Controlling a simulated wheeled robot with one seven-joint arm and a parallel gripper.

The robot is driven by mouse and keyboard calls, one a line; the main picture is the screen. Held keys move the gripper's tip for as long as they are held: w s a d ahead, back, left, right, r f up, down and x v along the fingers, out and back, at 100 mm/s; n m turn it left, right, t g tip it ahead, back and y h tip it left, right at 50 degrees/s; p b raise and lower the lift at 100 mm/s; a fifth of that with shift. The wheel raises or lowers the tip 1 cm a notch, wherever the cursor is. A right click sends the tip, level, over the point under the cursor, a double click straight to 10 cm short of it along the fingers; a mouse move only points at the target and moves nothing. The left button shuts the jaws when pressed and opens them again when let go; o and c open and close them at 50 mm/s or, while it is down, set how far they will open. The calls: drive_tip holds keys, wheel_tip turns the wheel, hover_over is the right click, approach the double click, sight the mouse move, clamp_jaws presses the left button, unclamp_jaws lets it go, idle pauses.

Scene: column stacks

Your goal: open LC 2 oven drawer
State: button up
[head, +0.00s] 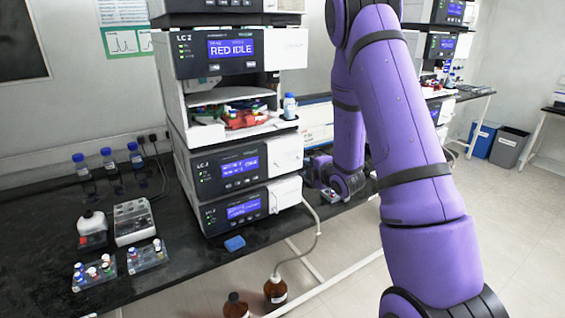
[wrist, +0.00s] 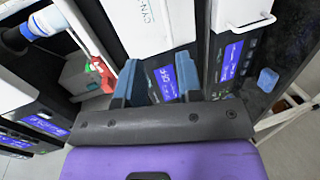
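The LC 2 stack stands on the black bench in the head view, with its upper module (head: 222,55) reading "RED IDLE". Below an open bay are a middle module (head: 222,172) and a bottom module (head: 236,213), each with a blue screen and a white right front panel. No label legibly marks the oven drawer. My gripper (head: 317,168) is just right of the stack, partly hidden by my arm. In the wrist view my gripper (wrist: 157,68) has its two blue-grey fingers apart, with a module front and lit screen beyond. No held object shows, and I cannot tell whether the fingers touch anything.
The open bay holds red and green items (head: 240,117), with a blue-capped bottle (head: 289,105) at its edge. A blue block (head: 235,243) lies in front of the stack. Vial racks (head: 147,255) stand left. Brown bottles (head: 275,290) stand below the bench, with a tube.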

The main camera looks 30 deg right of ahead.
drive_tip(key=shift+n+y, duration=0.3)
drive_tip(key=shift+n, duration=0.1)
drive_tip(key=x, duration=0.8)
drive_tip(key=f+x, duration=0.1)
drive_tip(key=x, duration=0.3)
drive_tip(key=shift+s, duration=0.15)
clamp_jaws()
